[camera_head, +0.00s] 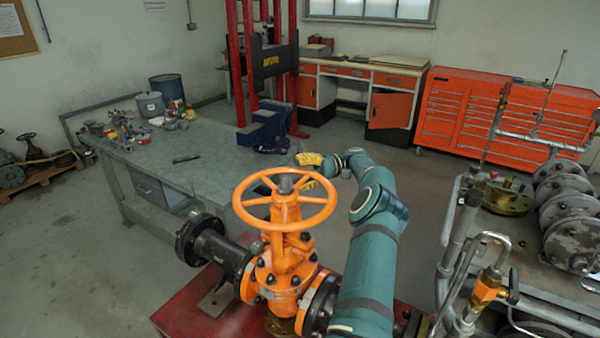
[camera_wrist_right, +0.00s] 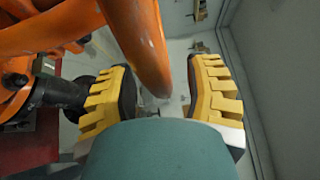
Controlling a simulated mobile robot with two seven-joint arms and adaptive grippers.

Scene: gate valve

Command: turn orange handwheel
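The orange handwheel (camera_head: 318,218) lies about level on top of the orange gate valve (camera_head: 285,272). My right gripper (camera_head: 307,171) is at the wheel's far right side. One yellow finger shows beyond the rim and the other inside it. In the right wrist view, the orange rim (camera_wrist_right: 143,45) runs between the two spread fingers of the gripper (camera_wrist_right: 165,95). The gripper is open, with clear gaps to the right-hand finger. I cannot tell whether the left-hand finger touches the rim. My left gripper is not in view.
The valve stands on a red base (camera_head: 190,312) with a black flanged pipe (camera_head: 218,247) at left. A grey workbench (camera_head: 205,160) with a blue vise (camera_head: 265,130) is behind. A pipe rack (camera_head: 470,240) with an orange fitting stands at right.

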